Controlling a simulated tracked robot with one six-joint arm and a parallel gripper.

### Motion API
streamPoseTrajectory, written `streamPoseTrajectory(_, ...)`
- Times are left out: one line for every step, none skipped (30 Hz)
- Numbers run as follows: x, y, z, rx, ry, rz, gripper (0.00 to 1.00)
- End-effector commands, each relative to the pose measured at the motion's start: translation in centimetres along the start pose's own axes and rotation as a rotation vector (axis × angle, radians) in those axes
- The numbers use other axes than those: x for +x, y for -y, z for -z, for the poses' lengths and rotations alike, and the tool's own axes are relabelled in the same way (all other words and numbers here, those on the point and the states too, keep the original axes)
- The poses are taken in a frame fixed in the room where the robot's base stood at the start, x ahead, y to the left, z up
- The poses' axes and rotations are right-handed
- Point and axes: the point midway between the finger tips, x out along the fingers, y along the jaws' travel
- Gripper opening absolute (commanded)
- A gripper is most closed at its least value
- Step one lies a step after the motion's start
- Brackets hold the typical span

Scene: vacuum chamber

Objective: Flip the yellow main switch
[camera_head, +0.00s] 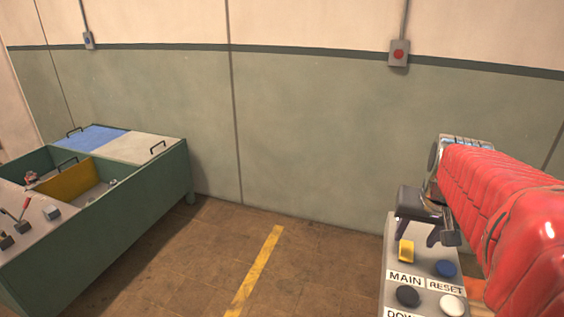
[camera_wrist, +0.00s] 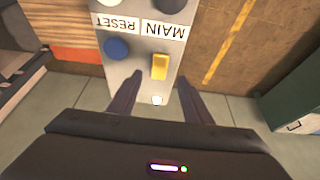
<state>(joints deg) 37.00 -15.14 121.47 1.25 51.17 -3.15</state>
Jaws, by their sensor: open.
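The yellow main switch (camera_head: 406,251) is a small upright block on the light grey control panel (camera_head: 425,281), above the label MAIN. It also shows in the wrist view (camera_wrist: 159,67), just beyond the fingertips. My gripper (camera_head: 441,240) is over the top end of the panel, close to the switch. In the wrist view its two dark fingers (camera_wrist: 158,88) are spread apart with nothing between them but panel surface. I cannot tell whether either finger touches the panel.
A blue button (camera_head: 446,268) labelled RESET sits right of the switch. A black button (camera_head: 408,296) and a white button (camera_head: 452,305) are below. A green bin console (camera_head: 125,200) stands at left. The floor (camera_head: 220,235) between is clear.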

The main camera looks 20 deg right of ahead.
Motion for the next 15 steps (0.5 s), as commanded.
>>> streamPoseTrajectory(0.9,0.0,-0.1,0.0,0.005,0.0,0.45)
streamPoseTrajectory(1.4,0.0,-0.1,0.0,0.005,0.0,0.45)
streamPoseTrajectory(2.0,0.0,-0.1,0.0,0.004,0.0,0.45)
streamPoseTrajectory(2.5,0.0,-0.1,0.0,0.004,0.0,0.45)
streamPoseTrajectory(2.9,0.0,-0.1,0.0,0.005,0.0,0.45)
streamPoseTrajectory(3.6,0.0,-0.1,0.0,0.005,0.0,0.45)
streamPoseTrajectory(4.0,0.0,-0.1,0.0,0.005,0.0,0.45)
streamPoseTrajectory(4.4,0.0,-0.1,0.0,0.005,0.0,0.45)
streamPoseTrajectory(5.0,0.0,-0.1,0.0,0.004,0.0,0.45)
streamPoseTrajectory(5.4,0.0,-0.1,0.0,0.004,0.0,0.45)
streamPoseTrajectory(5.7,0.0,-0.1,0.0,0.003,0.0,0.45)
streamPoseTrajectory(6.1,0.0,-0.1,0.0,0.002,0.0,0.45)
streamPoseTrajectory(6.4,0.0,-0.1,0.0,0.003,0.0,0.45)
streamPoseTrajectory(6.6,0.0,-0.1,0.0,0.003,0.0,0.45)
streamPoseTrajectory(6.8,0.0,-0.1,0.0,0.002,0.0,0.45)
